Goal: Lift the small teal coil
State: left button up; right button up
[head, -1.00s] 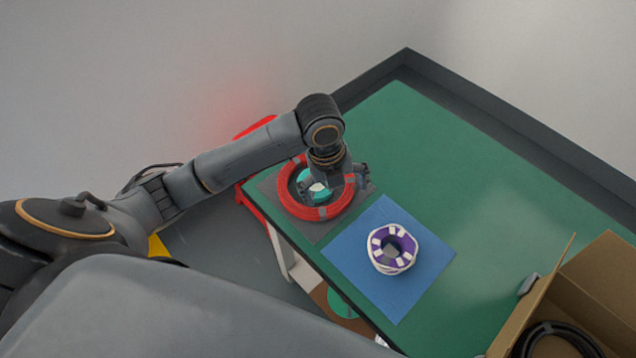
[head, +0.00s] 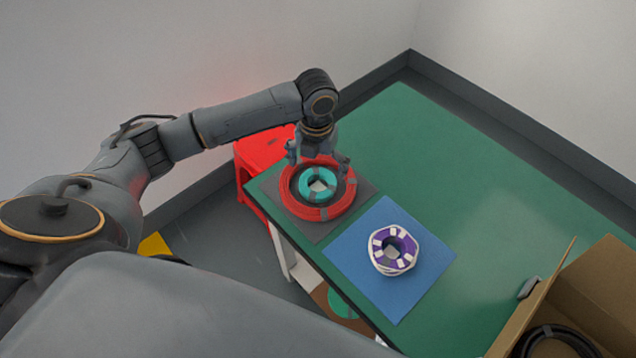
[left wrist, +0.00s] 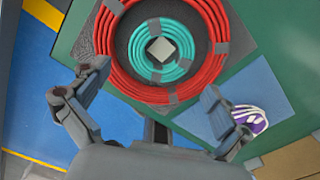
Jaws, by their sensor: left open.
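The small teal coil (head: 318,184) lies flat inside a larger red coil (head: 323,213) on a dark grey mat (head: 268,188). In the left wrist view the teal coil (left wrist: 160,28) has grey tape bands, and a pale square shows through its centre. The red coil (left wrist: 205,85) surrounds it with a dark gap between them. My left gripper (head: 318,160) is over the far side of the coils, fingers spread and empty. In the left wrist view its fingers (left wrist: 142,100) reach to either side of the red coil's near edge. My right gripper is not in view.
A purple and white coil (head: 409,250) sits on a blue mat (head: 355,270) nearby. A cardboard box (head: 590,290) with a black coil stands at the lower right. A red stool (head: 262,160) is beyond the table's left edge. The green table top (head: 470,170) is clear at right.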

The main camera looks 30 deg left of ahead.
aim_at(317, 189)
pick_arm(q)
jog(key=shift+f+p, duration=0.45)
jog(key=shift+f, duration=2.3)
jog(key=c, duration=1)
jog(key=shift+o, duration=0.2)
jog(key=shift+r, duration=0.15)
